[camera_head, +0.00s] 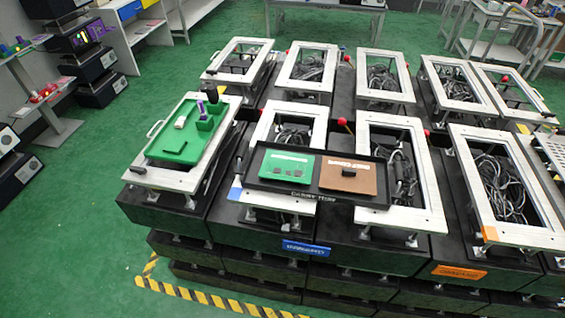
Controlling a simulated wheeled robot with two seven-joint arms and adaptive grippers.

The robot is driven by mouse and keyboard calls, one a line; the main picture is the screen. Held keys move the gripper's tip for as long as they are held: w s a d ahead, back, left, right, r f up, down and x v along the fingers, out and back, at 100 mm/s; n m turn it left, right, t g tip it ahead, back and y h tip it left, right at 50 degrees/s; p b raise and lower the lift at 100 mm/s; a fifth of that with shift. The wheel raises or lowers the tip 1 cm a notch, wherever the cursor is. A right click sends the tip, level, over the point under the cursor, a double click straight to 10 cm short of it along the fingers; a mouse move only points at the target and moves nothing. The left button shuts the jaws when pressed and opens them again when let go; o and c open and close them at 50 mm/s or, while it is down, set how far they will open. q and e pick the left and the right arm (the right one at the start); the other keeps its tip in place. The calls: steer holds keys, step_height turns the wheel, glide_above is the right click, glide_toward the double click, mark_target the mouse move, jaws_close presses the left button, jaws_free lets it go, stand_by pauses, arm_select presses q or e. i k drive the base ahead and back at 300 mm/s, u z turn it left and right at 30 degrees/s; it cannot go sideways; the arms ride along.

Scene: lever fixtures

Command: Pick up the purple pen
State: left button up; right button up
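A small purple upright object (202,110), likely the purple pen, stands at a green block (208,121) on the green tray (165,151) at the left. It is too small to make out its exact shape. A dark upright piece (212,94) stands right beside it. A flatter purple patch (176,144) also shows on the tray. Neither of my grippers is in view.
A white block (181,122) lies on the green tray, which sits on a white frame fixture. A black tray (260,165) with a green panel (286,167) and a brown panel (347,178) lies across two frames. Several open frames with cables and red-knobbed levers (342,122) surround it.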

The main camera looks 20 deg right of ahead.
mark_target(200, 104)
steer(key=u, duration=1.95)
steer(key=i, duration=1.4)
steer(key=z, duration=1.45)
